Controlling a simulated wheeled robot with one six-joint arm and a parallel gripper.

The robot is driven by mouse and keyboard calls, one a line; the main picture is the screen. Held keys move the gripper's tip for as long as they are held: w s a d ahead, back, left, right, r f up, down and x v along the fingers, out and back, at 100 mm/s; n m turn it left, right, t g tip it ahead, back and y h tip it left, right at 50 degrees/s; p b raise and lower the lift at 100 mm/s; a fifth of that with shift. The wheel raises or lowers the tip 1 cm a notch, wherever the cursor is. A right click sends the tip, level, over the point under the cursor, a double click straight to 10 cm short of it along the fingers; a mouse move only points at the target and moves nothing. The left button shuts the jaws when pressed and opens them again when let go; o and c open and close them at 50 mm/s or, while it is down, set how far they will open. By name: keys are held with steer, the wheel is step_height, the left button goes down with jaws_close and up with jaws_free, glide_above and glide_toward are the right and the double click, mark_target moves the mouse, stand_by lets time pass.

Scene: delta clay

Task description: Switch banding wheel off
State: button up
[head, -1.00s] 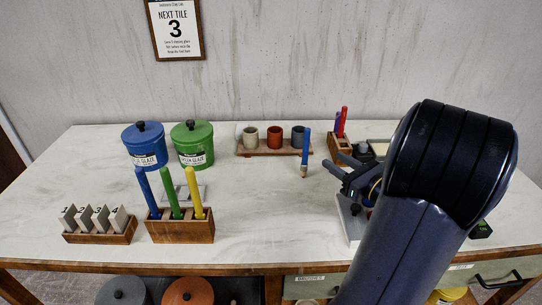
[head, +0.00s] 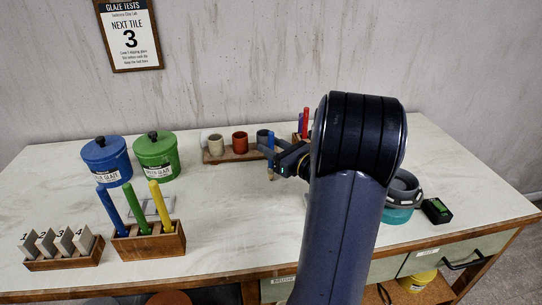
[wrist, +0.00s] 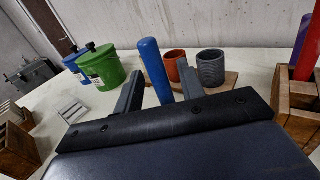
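No thing in view is clearly labelled as the banding wheel. A round teal and grey piece (head: 398,214) stands at the right, partly hidden behind my arm, and I cannot tell if it is the wheel. Beside it is a small black box with a green mark (head: 436,210). No contact is visible.
Three cups (head: 239,142) stand on a wooden tray behind the blue tool. A wooden holder with coloured sticks (head: 149,243), numbered tiles (head: 59,243), and blue (head: 107,162) and green (head: 155,156) glaze buckets are at left.

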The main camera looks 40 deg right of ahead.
steer(key=shift+w, duration=0.35)
steer(key=shift+c, duration=0.4)
jaws_close()
steer(key=shift+r, duration=0.1)
